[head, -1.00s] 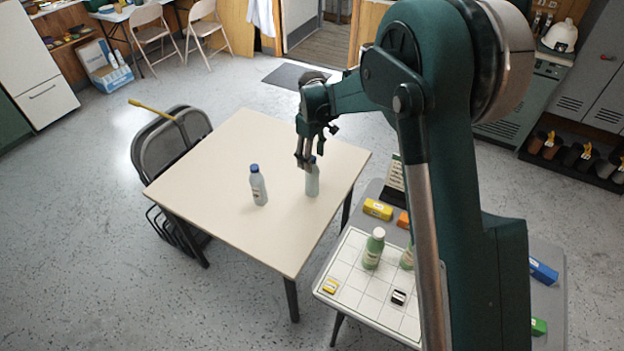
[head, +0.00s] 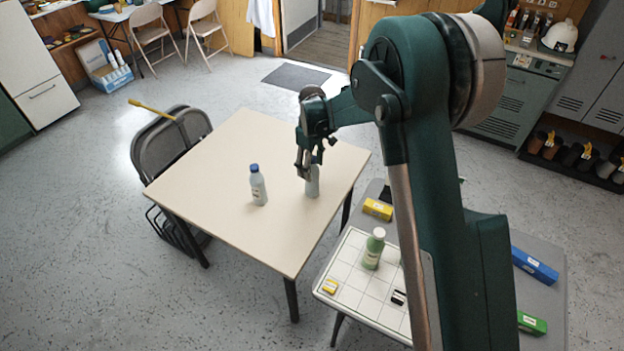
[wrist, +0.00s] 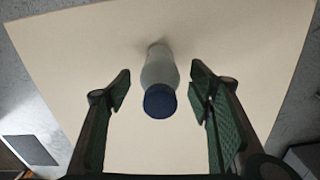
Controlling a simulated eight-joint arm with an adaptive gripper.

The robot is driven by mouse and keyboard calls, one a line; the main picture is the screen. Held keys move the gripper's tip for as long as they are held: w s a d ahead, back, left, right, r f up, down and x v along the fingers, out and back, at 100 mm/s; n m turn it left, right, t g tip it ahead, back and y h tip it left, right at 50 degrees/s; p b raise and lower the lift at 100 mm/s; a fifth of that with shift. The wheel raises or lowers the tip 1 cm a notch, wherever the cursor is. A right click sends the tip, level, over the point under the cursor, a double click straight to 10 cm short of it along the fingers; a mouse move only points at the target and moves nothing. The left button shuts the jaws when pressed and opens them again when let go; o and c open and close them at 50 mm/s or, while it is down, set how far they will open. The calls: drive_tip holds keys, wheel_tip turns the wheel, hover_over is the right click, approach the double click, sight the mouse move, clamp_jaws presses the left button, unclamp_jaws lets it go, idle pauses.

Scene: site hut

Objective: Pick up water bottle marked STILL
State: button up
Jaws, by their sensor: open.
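Two water bottles stand upright on the beige table (head: 225,150). One bottle (head: 258,188) with a blue cap and a pale label stands near the table's middle, left of my gripper. The other bottle (head: 312,184) stands to its right, its top hidden by my gripper (head: 304,172). In the wrist view this bottle (wrist: 160,75) shows its blue cap between my gripper's fingers (wrist: 160,95). The fingers are open, with a gap on each side of the cap. I cannot read either label, so I cannot tell which is marked STILL.
A grey side table with a white gridded board (head: 345,270) stands at front right. It holds a green bottle (head: 374,248), a yellow box (head: 378,209), a blue box (head: 535,265) and a green box (head: 531,323). A folding chair (head: 165,150) touches the table's left side area.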

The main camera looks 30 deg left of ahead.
drive_tip(key=shift+f, duration=1.3)
drive_tip(key=c, duration=1.2)
drive_tip(key=shift+c, duration=0.2)
drive_tip(key=shift+r, duration=5)
